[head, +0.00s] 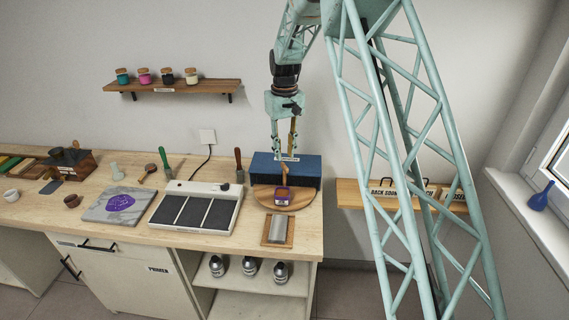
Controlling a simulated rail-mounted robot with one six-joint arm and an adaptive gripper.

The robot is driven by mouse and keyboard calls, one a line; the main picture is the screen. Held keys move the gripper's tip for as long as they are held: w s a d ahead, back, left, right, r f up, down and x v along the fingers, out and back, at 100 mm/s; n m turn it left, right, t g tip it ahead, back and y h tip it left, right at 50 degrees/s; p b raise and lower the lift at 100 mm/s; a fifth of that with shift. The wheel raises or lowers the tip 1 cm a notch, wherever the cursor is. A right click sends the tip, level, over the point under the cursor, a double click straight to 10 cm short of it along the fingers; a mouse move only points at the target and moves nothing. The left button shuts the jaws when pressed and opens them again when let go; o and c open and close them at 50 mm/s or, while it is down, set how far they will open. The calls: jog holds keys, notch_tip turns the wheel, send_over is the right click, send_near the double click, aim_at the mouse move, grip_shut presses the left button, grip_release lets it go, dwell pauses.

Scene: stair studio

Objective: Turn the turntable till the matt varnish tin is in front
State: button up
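The wooden turntable (302,200) sits near the right end of the bench. Its back part is hidden by a blue box (306,174) with a small pale label. One small tin (282,194), dark red-purple with a pale band, stands on the visible front part; its lettering is too small to read. I cannot tell which tin is the matt varnish, and no other tin shows on the turntable. My gripper (284,157) points down over the blue box, behind the tin. Its fingers are apart and nothing shows held between them.
A grey plate in a wooden frame (278,231) lies in front of the turntable. A white tray with dark panels (236,210) lies to its left, with a green-handled tool (164,163) behind. A wall shelf (205,87) holds several jars. Several bottles stand below.

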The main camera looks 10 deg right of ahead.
aim_at(284, 165)
jog(key=shift+f, duration=2.7)
grip_shut()
